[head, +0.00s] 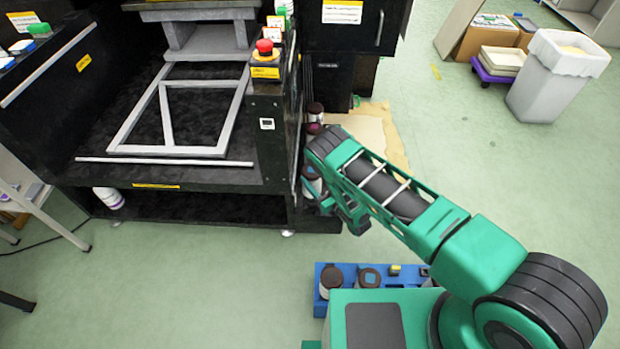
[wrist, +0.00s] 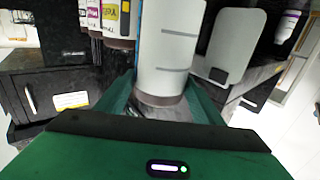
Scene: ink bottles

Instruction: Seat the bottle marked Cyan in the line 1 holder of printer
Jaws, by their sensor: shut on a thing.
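My gripper (wrist: 163,100) is shut on a white bottle (wrist: 168,50) with a brown-grey band near the jaws. No readable name on it shows, so I cannot tell its colour mark. In the head view my gripper (head: 345,212) is low at the right side of the black printer (head: 180,187), mostly hidden by my arm. A pale bottle (head: 311,186) shows there between the arm and the printer; I cannot tell if it is the held one. Dark-capped bottles (head: 315,109) stand farther back along that side. The line 1 holder cannot be made out.
In the wrist view, bottles with magenta and yellow labels (wrist: 112,18) are close left of the held bottle. A blue crate (head: 322,300) with dark-capped bottles (head: 331,277) is in front of me. A white bin (head: 555,85) stands far right. Open floor lies around.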

